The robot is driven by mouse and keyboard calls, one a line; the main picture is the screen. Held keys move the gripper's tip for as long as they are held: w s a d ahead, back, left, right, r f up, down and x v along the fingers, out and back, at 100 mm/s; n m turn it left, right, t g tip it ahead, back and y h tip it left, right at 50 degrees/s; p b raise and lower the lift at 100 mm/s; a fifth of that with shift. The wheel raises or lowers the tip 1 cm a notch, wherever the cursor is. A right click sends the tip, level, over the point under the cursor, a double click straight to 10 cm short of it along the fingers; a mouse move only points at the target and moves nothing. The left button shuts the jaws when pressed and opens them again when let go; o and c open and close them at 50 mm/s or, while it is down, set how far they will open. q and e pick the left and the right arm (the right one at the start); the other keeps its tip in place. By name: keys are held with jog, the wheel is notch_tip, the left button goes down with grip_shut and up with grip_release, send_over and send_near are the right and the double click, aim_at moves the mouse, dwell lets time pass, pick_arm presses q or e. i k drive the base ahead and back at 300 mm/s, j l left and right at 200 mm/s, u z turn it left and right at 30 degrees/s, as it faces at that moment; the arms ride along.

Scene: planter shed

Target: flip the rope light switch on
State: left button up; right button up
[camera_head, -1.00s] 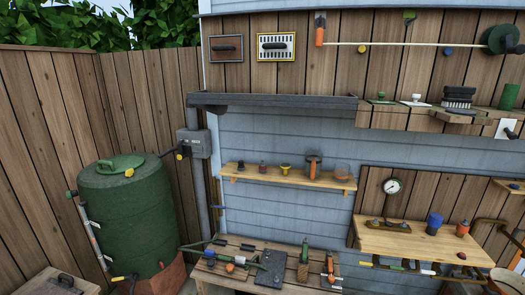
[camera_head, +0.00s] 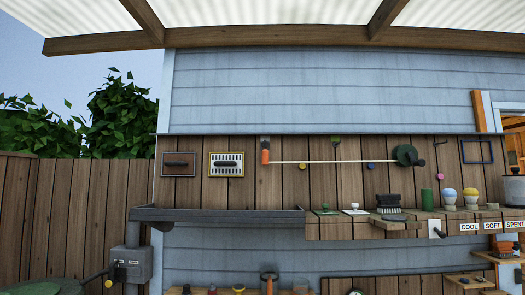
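A white switch plate (camera_head: 437,229) with a short dark lever is on the front of the wall shelf at the right. The lever appears to point down and right, but it is too small to be sure of its position. A grey box (camera_head: 131,265) with a dark lever ending in a yellow knob is on a post at the lower left. No label tells which of these is the rope light switch, and no lit rope light is plainly seen. Neither of my grippers shows in this view.
A grey ledge (camera_head: 225,216) and a wooden shelf (camera_head: 335,231) run along the wall. Brushes, several bulb-shaped items and a green cylinder (camera_head: 427,199) stand near the plate. Signs (camera_head: 492,226) read COOL, SOFT, SPENT.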

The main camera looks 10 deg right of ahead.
aim_at(442, 235)
jog(key=z, duration=1.65)
